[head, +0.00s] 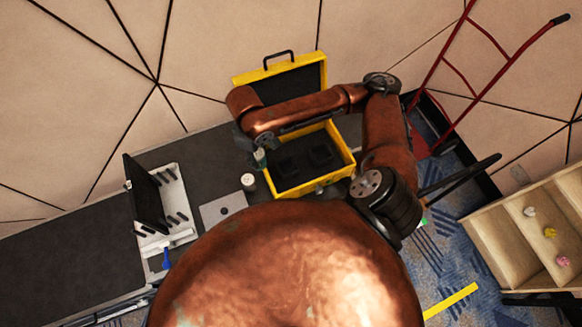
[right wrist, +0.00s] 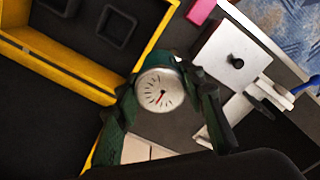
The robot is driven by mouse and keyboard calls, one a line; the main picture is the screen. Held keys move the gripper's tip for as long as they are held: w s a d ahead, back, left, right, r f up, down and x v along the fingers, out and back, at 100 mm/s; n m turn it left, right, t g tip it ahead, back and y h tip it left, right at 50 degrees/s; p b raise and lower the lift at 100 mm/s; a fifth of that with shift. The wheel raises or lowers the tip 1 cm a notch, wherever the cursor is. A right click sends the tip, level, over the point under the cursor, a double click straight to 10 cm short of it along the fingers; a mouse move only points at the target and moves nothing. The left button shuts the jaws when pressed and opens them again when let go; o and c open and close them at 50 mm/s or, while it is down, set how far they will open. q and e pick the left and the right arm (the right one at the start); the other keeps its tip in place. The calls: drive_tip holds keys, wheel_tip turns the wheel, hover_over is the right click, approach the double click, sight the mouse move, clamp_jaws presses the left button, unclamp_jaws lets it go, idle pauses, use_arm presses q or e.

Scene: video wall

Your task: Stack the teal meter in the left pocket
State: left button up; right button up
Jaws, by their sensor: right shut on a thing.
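The teal meter (right wrist: 163,62) has a white round dial with a red needle. My right gripper (right wrist: 164,84) is shut on it, one finger on each side. The case's black foam has two square pockets. The left pocket (head: 288,166) and the right pocket (head: 320,154) both look empty; the left one also shows in the right wrist view (right wrist: 116,25). My left gripper is out of view.
A white rack (head: 176,205) stands farther left. The case's raised lid (head: 308,78) is behind my forearm.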

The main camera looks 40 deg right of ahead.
use_arm(q)
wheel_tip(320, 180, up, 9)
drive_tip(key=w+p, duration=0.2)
drive_tip(key=p, duration=0.7)
use_arm(e)
drive_tip(key=s+d+f+n, duration=0.2)
drive_tip(key=s+n, duration=0.4)
drive_tip(key=n, duration=0.6)
drive_tip(key=s+d+f+n, duration=0.1)
drive_tip(key=s+f+n, duration=0.35)
drive_tip(key=n, duration=0.75)
use_arm(q)
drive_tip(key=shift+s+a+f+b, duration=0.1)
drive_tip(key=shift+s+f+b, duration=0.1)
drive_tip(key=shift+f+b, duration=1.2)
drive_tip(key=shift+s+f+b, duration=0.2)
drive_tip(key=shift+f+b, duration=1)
drive_tip(key=shift+b, duration=0.35)
use_arm(e)
drive_tip(key=shift+n, duration=0.4)
drive_tip(key=shift+w+d+f, duration=1.4)
drive_tip(key=shift+w+f, duration=0.15)
drive_tip(key=shift+f, duration=0.3)
drive_tip(key=shift+w+d+f, duration=1.35)
drive_tip(key=shift+w+f, duration=0.15)
drive_tip(key=shift+f, duration=0.4)
drive_tip(key=shift+w+d+f, duration=1.4)
drive_tip(key=shift+w+f, duration=0.15)
drive_tip(key=shift+f, duration=0.3)
